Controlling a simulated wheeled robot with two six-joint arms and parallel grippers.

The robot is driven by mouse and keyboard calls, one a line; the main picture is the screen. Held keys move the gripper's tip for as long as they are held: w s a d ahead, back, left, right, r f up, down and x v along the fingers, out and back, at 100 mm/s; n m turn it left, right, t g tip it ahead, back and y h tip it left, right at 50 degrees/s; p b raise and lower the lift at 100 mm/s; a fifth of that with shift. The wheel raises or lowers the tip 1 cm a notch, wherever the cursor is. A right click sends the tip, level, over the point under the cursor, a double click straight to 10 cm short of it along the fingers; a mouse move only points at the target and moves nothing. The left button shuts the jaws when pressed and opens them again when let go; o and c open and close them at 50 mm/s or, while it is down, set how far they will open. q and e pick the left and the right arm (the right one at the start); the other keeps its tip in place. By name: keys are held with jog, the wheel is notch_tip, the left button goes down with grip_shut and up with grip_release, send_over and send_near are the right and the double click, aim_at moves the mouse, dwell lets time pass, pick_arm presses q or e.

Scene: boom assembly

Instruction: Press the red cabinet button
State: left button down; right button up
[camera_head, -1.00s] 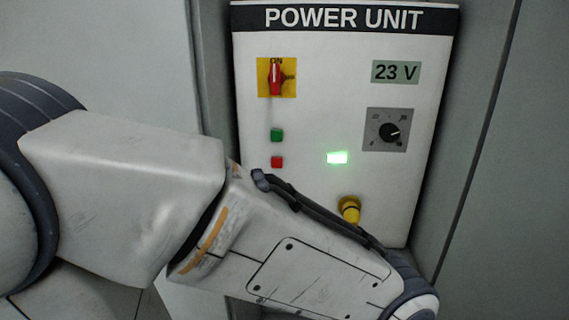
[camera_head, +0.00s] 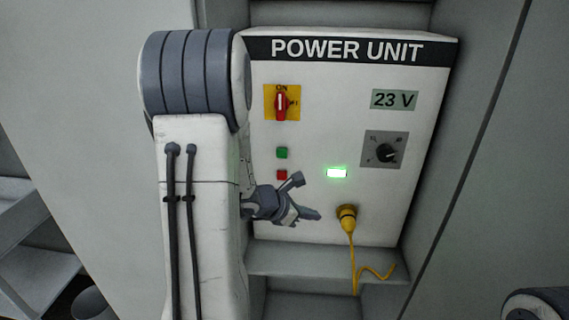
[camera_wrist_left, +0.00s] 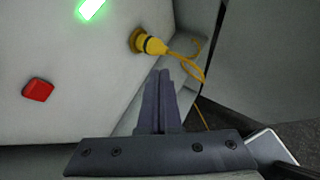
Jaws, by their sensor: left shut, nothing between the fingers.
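The red button (camera_head: 282,175) is a small square on the white power unit panel (camera_head: 310,220), just below a green button (camera_head: 282,153). In the left wrist view the red button (camera_wrist_left: 38,90) shows at the left, apart from the fingers. My left gripper (camera_head: 316,214) is in front of the panel, below and to the right of the red button, pointing right toward the yellow plug. Its fingers (camera_wrist_left: 158,82) are shut together with nothing between them in the left wrist view. I cannot tell its exact distance from the panel.
A yellow plug (camera_head: 347,213) with a hanging cable sits right of my gripper. The panel also holds a red rotary switch (camera_head: 281,103), a black dial (camera_head: 385,152), a lit green lamp (camera_head: 337,173) and a 23 V display (camera_head: 394,100). A ledge (camera_head: 310,262) lies below.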

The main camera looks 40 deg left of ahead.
aim_at(282, 175)
pick_arm(q)
jog(key=s+a+n+y+p, duration=0.1)
jog(key=s+a+n+y, duration=0.1)
jog(key=a+n, duration=0.4)
jog(key=a+y, duration=0.1)
jog(key=a, duration=0.3)
jog(key=shift+a+r+t+y, duration=0.2)
jog(key=shift+r+t+y, duration=0.1)
jog(key=shift+t, duration=0.1)
pick_arm(e)
notch_tip(282, 175, up, 2)
jog(key=shift+r, duration=0.1)
pick_arm(q)
jog(key=shift+w, duration=0.15)
jog(key=w+a+p, duration=0.3)
jog(key=w+a, duration=0.1)
jog(key=w, duration=0.3)
jog(key=shift+w+a, duration=0.15)
jog(key=shift+a, duration=0.1)
pick_arm(e)
jog(key=shift+r, duration=1.4)
pick_arm(q)
jog(key=shift+w+a, duration=0.25)
jog(key=shift+w, duration=0.15)
pick_arm(e)
jog(key=shift+f, duration=0.15)
